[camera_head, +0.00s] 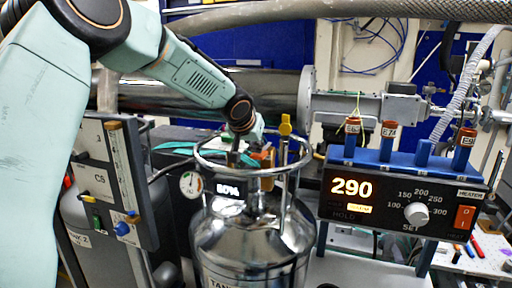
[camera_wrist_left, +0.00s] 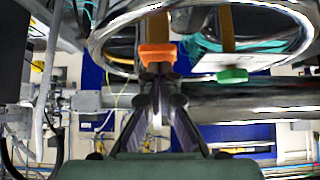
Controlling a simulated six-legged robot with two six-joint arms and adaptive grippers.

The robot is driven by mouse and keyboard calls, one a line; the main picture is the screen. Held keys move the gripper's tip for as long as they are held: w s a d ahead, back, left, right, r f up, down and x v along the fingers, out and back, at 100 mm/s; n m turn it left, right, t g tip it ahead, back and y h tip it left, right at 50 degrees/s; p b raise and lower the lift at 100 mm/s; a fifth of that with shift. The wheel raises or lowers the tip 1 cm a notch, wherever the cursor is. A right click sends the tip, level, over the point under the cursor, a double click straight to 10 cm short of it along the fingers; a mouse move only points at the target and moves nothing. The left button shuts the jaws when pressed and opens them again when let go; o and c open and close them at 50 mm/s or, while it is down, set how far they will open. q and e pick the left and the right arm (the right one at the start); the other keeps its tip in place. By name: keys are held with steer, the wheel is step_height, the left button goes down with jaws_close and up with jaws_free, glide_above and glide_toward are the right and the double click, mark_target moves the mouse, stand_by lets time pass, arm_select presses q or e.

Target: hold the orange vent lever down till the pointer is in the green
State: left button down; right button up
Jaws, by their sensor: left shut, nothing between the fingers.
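The orange vent lever (camera_head: 264,157) sits inside the ring handle on top of a shiny metal tank (camera_head: 250,240). It also shows in the left wrist view (camera_wrist_left: 157,53), right at my fingertips. My left gripper (camera_head: 243,150) reaches in over the ring, shut and empty, its tips close to or against the lever; I cannot tell if they touch. In the wrist view the fingers (camera_wrist_left: 158,78) come together just below the lever. A round white gauge (camera_head: 190,183) is at the tank's left; its pointer is too small to read surely. My right gripper is in neither view.
The tank's metal ring (camera_head: 212,160) surrounds the gripper. A yellow handle (camera_head: 285,126) stands upright just right of it. A heater box (camera_head: 400,200) showing 290 stands right, and a grey panel (camera_head: 95,170) left.

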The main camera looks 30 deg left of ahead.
mark_target(256, 156)
arm_select(q)
steer(key=shift+r, duration=0.1)
steer(key=shift+w+r+p, duration=0.1)
steer(key=shift+r+p, duration=0.5)
steer(key=shift+p, duration=0.05)
step_height(256, 156, up, 3)
steer(key=p, duration=0.2)
steer(key=shift+f+p, duration=0.1)
steer(key=shift+p, duration=0.2)
steer(key=b+v, duration=0.2)
steer(key=v, duration=0.8)
steer(key=shift+b, duration=0.3)
steer(key=shift+f, duration=0.1)
